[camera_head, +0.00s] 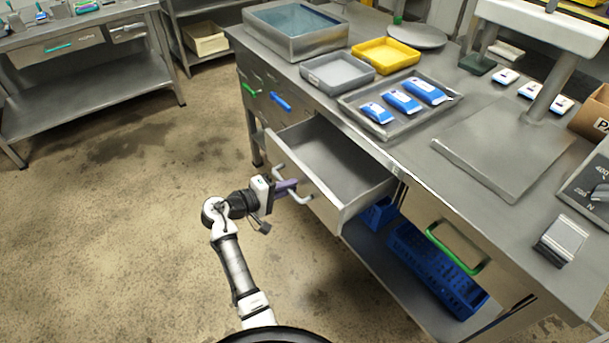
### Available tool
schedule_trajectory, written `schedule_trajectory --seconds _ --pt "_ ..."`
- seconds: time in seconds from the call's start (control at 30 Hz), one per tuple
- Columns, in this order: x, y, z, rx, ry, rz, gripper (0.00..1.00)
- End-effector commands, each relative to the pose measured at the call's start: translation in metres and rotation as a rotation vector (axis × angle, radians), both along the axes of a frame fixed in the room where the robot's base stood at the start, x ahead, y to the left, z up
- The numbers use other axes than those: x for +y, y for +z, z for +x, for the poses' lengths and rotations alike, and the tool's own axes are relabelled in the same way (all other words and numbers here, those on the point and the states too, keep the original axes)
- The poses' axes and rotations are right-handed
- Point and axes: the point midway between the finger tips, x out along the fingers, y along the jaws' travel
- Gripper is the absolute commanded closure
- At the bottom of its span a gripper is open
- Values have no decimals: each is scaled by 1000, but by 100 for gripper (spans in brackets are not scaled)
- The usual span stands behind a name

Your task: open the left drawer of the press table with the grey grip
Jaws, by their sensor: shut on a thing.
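The press table (432,160) is the long steel table at the right. Its drawer with the grey grip (303,199) is pulled well out and looks empty inside; its front panel (306,165) faces left toward my arm. The grey grip is a bent bar on that front. My gripper (289,188) is at the grip from the left and is shut on it. The fingers partly hide the middle of the bar.
A green-gripped drawer (452,246) is shut at the right of the open one. Green and blue grips (280,103) show farther back. Blue crates (433,270) stand on the shelf below. The floor (130,230) at the left is clear.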

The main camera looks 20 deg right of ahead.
Motion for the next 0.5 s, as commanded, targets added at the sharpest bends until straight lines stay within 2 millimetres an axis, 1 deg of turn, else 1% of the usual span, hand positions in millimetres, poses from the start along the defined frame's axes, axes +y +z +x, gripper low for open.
schedule_trajectory --seconds 0.03,0.1,0.2,0.33,0.5 --pt "8 1 -3 0 2 -1 100" --pt "17 1 -6 -1 2 -1 100" --pt "26 1 -9 -2 2 0 100" --pt "34 1 -12 -1 1 -1 100" --pt "36 1 -13 -1 1 -1 100"
